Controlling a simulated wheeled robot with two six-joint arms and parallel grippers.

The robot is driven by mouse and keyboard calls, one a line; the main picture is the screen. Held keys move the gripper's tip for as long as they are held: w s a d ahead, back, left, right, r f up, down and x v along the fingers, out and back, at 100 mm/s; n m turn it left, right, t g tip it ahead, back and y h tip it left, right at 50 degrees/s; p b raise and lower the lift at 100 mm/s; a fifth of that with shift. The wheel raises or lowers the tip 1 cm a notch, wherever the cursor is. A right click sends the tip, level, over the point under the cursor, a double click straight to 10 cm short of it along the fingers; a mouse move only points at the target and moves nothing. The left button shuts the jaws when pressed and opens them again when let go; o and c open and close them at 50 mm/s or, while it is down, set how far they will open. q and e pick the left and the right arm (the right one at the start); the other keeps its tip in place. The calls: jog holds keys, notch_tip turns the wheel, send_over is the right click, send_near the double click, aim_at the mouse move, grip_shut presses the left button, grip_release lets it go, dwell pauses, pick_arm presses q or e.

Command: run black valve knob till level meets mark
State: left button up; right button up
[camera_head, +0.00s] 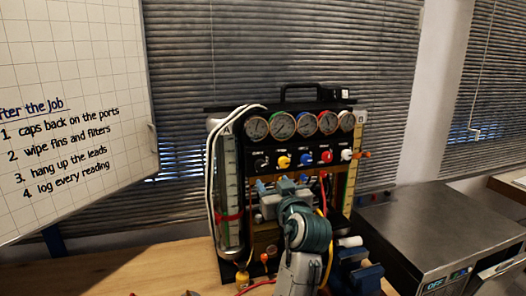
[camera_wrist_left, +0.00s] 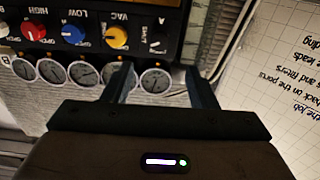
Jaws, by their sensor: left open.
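The black valve knob (camera_head: 261,163) is leftmost in the row of knobs on the gauge rig, below the dials. In the left wrist view, turned upside down, the black knob (camera_wrist_left: 158,47) lies beyond the fingertips and is dark. My left gripper (camera_head: 284,183) is open and empty in front of the panel, below the knob row. In the wrist view its fingers (camera_wrist_left: 160,82) stand apart, with a dial between them. Tube A (camera_head: 228,185) stands at the rig's left with a scale and a red band (camera_head: 229,217). I cannot make out its liquid level clearly.
Yellow (camera_head: 284,161), blue (camera_head: 305,158), red (camera_head: 326,156) and white (camera_head: 346,154) knobs sit beside the black one. White hoses (camera_head: 211,165) loop at the left. A metal box (camera_head: 430,230) stands right. The wooden bench (camera_head: 120,272) has free room at left.

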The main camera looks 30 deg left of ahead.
aim_at(261, 167)
pick_arm(q)
jog(key=shift+m, duration=0.3)
jog(key=p+x, duration=0.5)
jog(key=x, duration=0.4)
jog(key=shift+r, duration=0.1)
jog(key=shift+w+a+f+p, duration=0.2)
jog(key=shift+w+a+p, duration=0.1)
jog(key=shift+w+a, duration=0.3)
pick_arm(e)
notch_tip(261, 167, up, 7)
jog(key=shift+f, duration=0.2)
pick_arm(q)
jog(key=shift+s, duration=0.1)
jog(key=shift+c, duration=0.4)
jog(key=c, duration=0.9)
jog(key=shift+m, duration=2.7)
pick_arm(e)
jog(key=shift+f, duration=0.1)
